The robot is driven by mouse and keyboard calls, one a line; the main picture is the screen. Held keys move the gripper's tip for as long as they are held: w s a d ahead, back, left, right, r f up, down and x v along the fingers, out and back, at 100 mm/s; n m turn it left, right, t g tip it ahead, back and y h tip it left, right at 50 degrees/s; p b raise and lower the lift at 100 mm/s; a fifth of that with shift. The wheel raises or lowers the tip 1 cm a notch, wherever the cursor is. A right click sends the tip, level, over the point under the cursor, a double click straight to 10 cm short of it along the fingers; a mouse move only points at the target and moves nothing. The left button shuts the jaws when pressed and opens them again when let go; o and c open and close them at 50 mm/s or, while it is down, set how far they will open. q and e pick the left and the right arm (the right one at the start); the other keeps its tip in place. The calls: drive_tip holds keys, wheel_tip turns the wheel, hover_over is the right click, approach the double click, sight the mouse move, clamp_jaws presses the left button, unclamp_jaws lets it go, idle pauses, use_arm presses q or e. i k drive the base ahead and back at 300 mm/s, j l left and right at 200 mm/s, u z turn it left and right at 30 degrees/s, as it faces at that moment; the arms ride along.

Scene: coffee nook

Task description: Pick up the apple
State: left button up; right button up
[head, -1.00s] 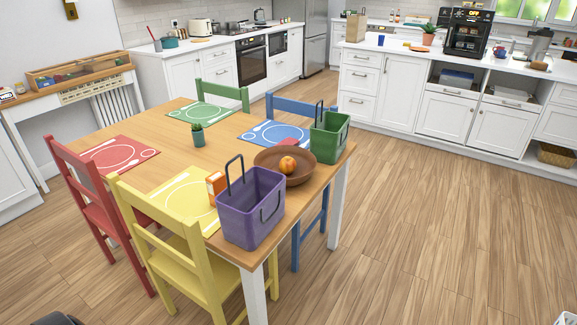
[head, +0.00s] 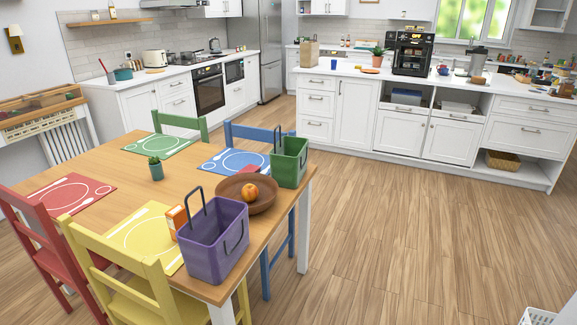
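The apple (head: 250,191) is orange-red and sits in a brown wooden bowl (head: 262,207) near the right edge of the dining table (head: 127,183). The bowl stands between a purple basket (head: 216,247) in front and a green basket (head: 291,165) behind. A small red item shows at the bowl's far rim, too small to tell. Neither of my grippers shows in the head view.
Yellow (head: 112,285), red, blue and green chairs stand around the table. An orange box (head: 177,221) and a small potted plant (head: 156,169) stand on it. Open wooden floor (head: 390,240) lies right of the table. A white basket (head: 539,317) is at the lower right.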

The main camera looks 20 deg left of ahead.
sight(250, 192)
drive_tip(key=u, duration=0.6)
drive_tip(key=i+l+u, duration=0.55)
drive_tip(key=u, duration=0.2)
drive_tip(key=i+l+u, duration=0.2)
drive_tip(key=l+u, duration=0.15)
